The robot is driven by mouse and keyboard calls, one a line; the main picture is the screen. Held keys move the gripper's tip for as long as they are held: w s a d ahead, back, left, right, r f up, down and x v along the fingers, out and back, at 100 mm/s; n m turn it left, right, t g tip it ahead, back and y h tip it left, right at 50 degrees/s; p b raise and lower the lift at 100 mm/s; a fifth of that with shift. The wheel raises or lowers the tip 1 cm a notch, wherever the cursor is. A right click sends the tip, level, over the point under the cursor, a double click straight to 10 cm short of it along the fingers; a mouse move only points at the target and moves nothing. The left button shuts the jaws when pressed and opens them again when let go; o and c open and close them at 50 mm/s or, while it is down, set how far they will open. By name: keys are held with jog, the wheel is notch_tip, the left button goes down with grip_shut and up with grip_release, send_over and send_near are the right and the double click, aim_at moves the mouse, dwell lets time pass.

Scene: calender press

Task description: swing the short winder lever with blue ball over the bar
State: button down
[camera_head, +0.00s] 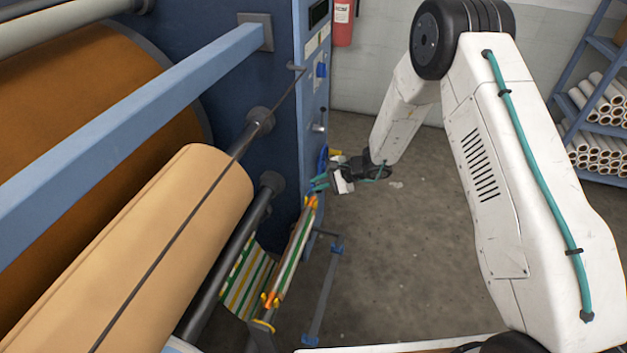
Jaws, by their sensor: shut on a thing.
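The blue-grey side panel of the press (309,90) stands left of my arm. My gripper (322,182) is small and far off, low beside the panel's right edge, with its jaws pointing left towards the machine. It is shut on what looks like the short winder lever, whose blue part (322,160) shows just above the jaws. The jaws and the panel edge hide most of the lever, so its exact tilt cannot be told. A blue knob (321,70) and a small grey-tipped handle (319,127) sit higher on the panel.
A long blue bar (130,125) crosses above the tan roll (170,225). A striped web (248,282) and a low blue-grey frame (323,290) stand below my gripper. A shelf with white rolls (600,120) is at right. The floor between is clear.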

jog(key=s+d+f+t+y, duration=0.1)
jog(key=d+f+t+y, duration=0.2)
jog(key=f+y, duration=0.5)
jog(key=shift+s+d+n+t+y, duration=0.3)
jog(key=shift+t+y, duration=0.2)
jog(key=shift+y, duration=1.7)
jog(key=shift+f, duration=0.1)
jog(key=c, duration=1.4)
grip_release()
jog(key=shift+a, duration=0.1)
